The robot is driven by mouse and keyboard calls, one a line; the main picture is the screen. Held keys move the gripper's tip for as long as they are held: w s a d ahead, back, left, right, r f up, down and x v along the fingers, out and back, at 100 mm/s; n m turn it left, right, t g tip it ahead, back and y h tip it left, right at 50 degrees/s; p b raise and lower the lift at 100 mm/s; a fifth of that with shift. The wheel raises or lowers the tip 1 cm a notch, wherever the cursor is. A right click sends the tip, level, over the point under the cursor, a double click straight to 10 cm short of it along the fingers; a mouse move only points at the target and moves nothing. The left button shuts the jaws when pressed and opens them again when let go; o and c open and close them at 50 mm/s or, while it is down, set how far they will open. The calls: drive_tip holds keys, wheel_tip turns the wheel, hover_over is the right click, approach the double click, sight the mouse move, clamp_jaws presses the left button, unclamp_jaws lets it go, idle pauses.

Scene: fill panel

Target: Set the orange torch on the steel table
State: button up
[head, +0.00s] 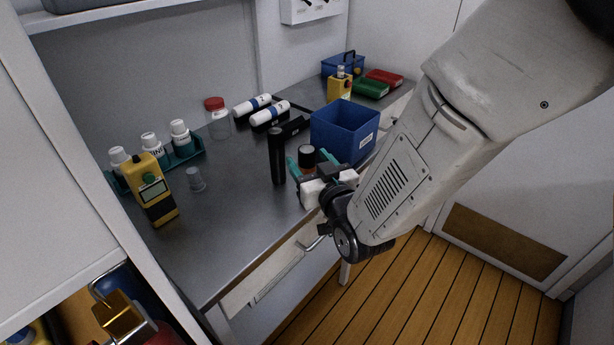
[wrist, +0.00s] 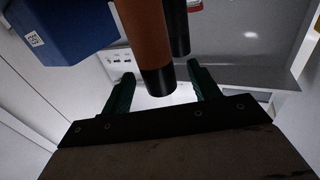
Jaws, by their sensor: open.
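The orange torch (wrist: 147,38), an orange-brown cylinder with a black end, shows in the wrist view reaching down from the top edge to between my fingers. In the head view the torch (head: 306,155) stands upright by the front edge of the steel table (head: 232,235), its dark top showing and its lower part hidden by my gripper. My gripper (head: 309,165) is open, with one teal finger on either side of the torch; a gap shows between finger and torch in the wrist view (wrist: 162,88). Whether its base touches the table is hidden.
A black cylinder (head: 277,157) stands close left of the torch. A blue bin (head: 342,132) is close behind on the right. A yellow meter (head: 152,190), a small clear cup (head: 195,180) and white bottles (head: 180,134) stand at left. The table's front middle is bare.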

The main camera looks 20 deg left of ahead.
drive_tip(key=shift+x, duration=2)
drive_tip(key=shift+d+r, duration=0.1)
drive_tip(key=shift+r, duration=0.1)
clamp_jaws()
